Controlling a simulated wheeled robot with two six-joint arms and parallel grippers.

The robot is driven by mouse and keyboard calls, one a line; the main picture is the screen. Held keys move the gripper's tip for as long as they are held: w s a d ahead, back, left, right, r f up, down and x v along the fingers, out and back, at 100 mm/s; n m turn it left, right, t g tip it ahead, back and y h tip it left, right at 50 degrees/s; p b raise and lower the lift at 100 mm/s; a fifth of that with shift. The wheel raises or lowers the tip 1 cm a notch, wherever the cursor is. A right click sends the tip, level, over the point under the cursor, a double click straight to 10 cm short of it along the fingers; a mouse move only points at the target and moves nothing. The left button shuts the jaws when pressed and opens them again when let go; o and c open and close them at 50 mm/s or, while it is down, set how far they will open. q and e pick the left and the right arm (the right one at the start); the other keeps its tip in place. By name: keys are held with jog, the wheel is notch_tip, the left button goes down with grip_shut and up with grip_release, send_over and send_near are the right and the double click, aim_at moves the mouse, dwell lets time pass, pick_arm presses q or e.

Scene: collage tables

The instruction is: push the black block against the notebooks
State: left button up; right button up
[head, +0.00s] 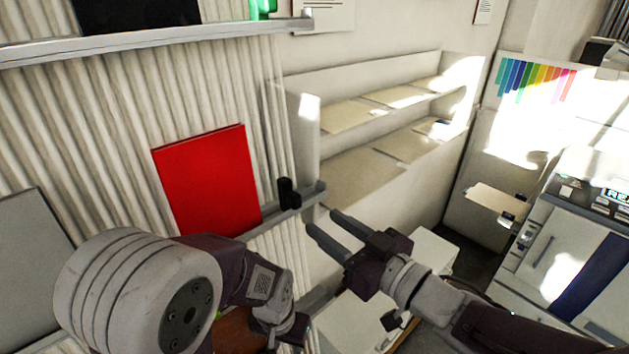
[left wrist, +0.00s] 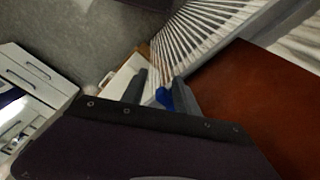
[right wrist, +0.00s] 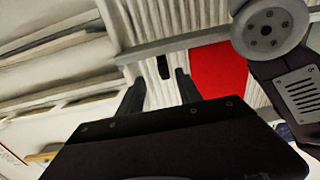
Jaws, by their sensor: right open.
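The small black block (head: 288,193) stands near the right end of a narrow ledge. A large red notebook (head: 208,180) leans against the ribbed panel to its left, with a gap between them. My right gripper (head: 322,221) is open and empty, to the right of and below the block in the head view. The right wrist view shows the block (right wrist: 163,67) beyond and between its fingertips, apart from them, with the red notebook (right wrist: 218,68) to the right. My left gripper (head: 287,330) is low by the panel. Its fingers (left wrist: 159,90) look apart in the left wrist view.
A blue item (left wrist: 164,98) shows between the left fingers; contact is unclear. A brown flat item (left wrist: 265,105) is beside them. A grey board (head: 35,265) leans further left. An upper ledge (head: 150,43) runs above. White shelving (head: 365,175) stands right of the panel.

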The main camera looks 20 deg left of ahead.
aim_at(299, 202)
jog(key=x, duration=0.4)
jog(key=r+x, duration=0.1)
jog(key=x, duration=0.2)
jog(key=shift+a+p, duration=0.2)
jog(key=shift+p, duration=0.15)
jog(key=shift+a, duration=0.3)
grip_shut()
dwell(0.8)
